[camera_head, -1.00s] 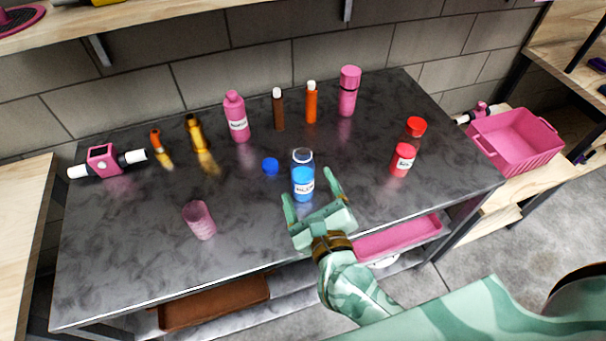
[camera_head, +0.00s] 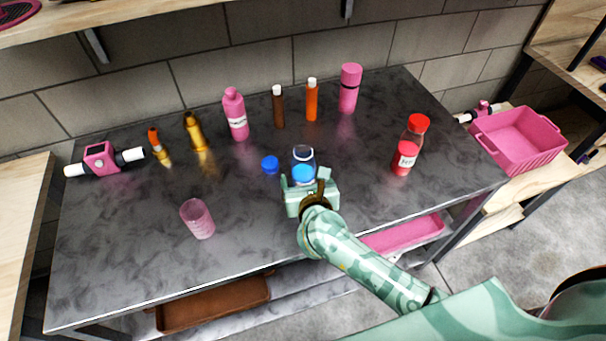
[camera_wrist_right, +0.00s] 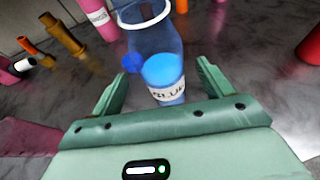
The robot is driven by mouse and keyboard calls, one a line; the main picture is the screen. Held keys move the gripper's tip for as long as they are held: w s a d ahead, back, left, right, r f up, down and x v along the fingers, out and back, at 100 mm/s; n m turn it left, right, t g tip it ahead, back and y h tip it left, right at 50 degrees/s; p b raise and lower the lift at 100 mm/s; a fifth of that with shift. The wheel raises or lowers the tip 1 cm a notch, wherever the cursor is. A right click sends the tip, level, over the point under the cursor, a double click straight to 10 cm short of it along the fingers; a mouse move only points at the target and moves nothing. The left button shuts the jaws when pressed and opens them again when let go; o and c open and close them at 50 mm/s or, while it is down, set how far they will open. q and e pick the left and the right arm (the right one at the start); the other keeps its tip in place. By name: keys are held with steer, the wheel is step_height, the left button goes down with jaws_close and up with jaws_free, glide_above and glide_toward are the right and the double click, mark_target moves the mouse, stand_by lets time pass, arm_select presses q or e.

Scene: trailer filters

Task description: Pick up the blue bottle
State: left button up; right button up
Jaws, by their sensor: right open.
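The blue bottle (camera_head: 303,169) is a clear open bottle with blue liquid in its lower part, upright on the dark table. In the right wrist view the bottle (camera_wrist_right: 160,60) stands just ahead of the jaws, with its label facing me. My right gripper (camera_head: 303,180) is open, its fingers at either side of the bottle's near side in the head view. In the wrist view the gripper (camera_wrist_right: 160,85) has one finger left and one right of the bottle, both apart from it. The gripper hides the bottle's lower part in the head view. My left gripper is not in view.
A blue cap (camera_head: 270,164) lies just left of the bottle. A pink cup (camera_head: 198,218) stands front left, a red-capped bottle (camera_head: 409,146) to the right. Several pink, brown and orange bottles stand along the back. The table (camera_head: 130,255) is clear at the front left.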

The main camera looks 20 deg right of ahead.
steer(key=x, duration=0.4)
steer(key=shift+w+d+b, duration=0.15)
steer(key=shift+b, duration=0.25)
steer(key=c, duration=1.3)
steer(key=shift+o, duration=0.2)
steer(key=shift+r, duration=0.1)
